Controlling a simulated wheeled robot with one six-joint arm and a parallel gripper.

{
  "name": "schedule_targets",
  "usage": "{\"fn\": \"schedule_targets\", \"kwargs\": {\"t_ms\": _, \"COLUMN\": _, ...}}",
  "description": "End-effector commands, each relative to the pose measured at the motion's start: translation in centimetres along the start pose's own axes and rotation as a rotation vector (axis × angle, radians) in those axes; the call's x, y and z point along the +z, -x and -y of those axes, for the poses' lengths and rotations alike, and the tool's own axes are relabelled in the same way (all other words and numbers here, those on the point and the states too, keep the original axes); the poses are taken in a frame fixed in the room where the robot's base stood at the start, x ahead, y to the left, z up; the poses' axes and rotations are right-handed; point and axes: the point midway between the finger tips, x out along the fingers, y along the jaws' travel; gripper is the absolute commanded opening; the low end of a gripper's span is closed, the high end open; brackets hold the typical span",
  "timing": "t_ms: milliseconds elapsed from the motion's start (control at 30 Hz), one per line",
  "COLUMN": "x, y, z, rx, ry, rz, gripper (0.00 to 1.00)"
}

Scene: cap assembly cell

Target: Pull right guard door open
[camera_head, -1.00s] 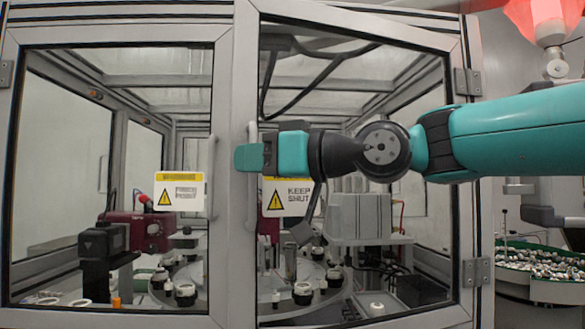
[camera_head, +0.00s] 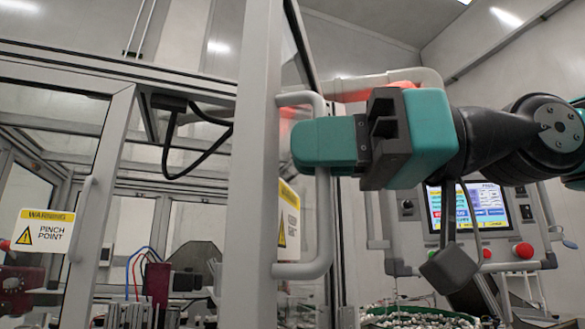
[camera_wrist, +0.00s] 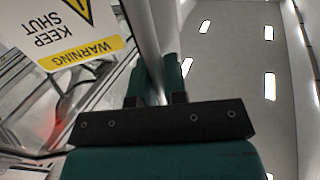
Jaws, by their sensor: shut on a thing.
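The right guard door (camera_head: 258,190) stands swung open toward me in the head view, seen nearly edge-on. Its grey frame and a yellow and white sign (camera_head: 289,222) show. The long D-shaped door handle (camera_head: 320,240) stands upright on its outer face. My teal gripper (camera_head: 318,143) is shut on the handle near its upper part. In the wrist view, the handle (camera_wrist: 148,45) runs between the two fingers (camera_wrist: 154,82), beside the upside-down KEEP SHUT sign (camera_wrist: 70,28). The fingers partly hide the handle in the head view.
The left guard door (camera_head: 98,190) with its PINCH POINT sign (camera_head: 44,231) is at the left. A control panel with a lit screen (camera_head: 470,207) and a red button (camera_head: 523,250) stands at the right, behind my arm. A green tray of small parts (camera_head: 420,318) lies below.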

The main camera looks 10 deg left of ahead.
Motion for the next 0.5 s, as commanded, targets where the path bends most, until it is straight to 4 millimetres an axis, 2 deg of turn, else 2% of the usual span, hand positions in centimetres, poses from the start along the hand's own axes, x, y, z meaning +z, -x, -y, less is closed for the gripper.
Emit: {"fn": "schedule_targets", "kwargs": {"t_ms": 500, "x": -0.04, "y": 0.55, "z": 0.53, "rx": -0.024, "ry": 0.001, "rz": 0.000, "gripper": 0.00}}
